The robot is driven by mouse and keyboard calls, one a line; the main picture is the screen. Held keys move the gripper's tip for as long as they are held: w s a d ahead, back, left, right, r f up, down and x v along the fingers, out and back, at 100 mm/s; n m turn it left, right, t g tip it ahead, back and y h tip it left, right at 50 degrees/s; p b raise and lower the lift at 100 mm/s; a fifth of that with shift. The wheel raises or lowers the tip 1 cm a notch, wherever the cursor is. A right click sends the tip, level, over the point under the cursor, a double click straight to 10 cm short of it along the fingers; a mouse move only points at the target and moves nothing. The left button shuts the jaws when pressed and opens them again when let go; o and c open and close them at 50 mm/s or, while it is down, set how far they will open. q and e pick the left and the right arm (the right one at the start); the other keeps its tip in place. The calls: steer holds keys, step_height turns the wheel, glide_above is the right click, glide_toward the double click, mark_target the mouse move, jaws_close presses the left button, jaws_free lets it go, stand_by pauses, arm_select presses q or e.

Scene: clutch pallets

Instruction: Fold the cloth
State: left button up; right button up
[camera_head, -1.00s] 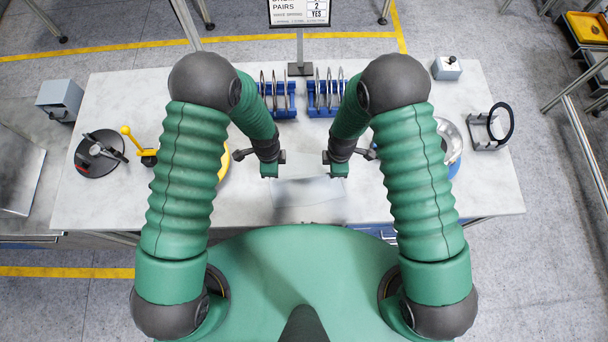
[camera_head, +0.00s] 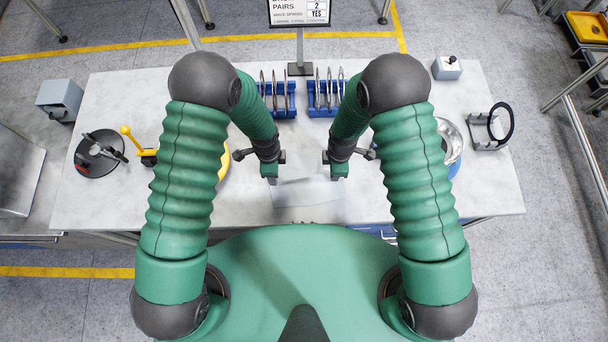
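A pale, nearly white cloth (camera_head: 308,193) lies at the front middle of the worktable, between and just in front of my two grippers. It blends with the tabletop, so its outline and layers are hard to make out. My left gripper (camera_head: 270,174) is at the cloth's left far corner, pointing down. My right gripper (camera_head: 339,173) is at its right far corner, level with the left one. The fingertips are small and partly hidden by the wrists, so I cannot tell whether they grip the cloth.
The worktable (camera_head: 400,205) has two blue racks with discs (camera_head: 278,108) (camera_head: 325,108) behind the grippers. A sign (camera_head: 299,15) stands at the back. A dark round fixture (camera_head: 98,157) is at left, a ring stand (camera_head: 490,130) at right. A metal bowl (camera_head: 449,140) is partly behind my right arm.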

steer(key=o, duration=1.3)
arm_select(q)
steer(key=shift+r, duration=0.1)
arm_select(e)
steer(key=shift+r, duration=0.15)
arm_select(q)
step_height(320, 180, up, 4)
steer(key=p, duration=0.4)
arm_select(e)
step_height(320, 180, up, 5)
steer(key=shift+r, duration=0.15)
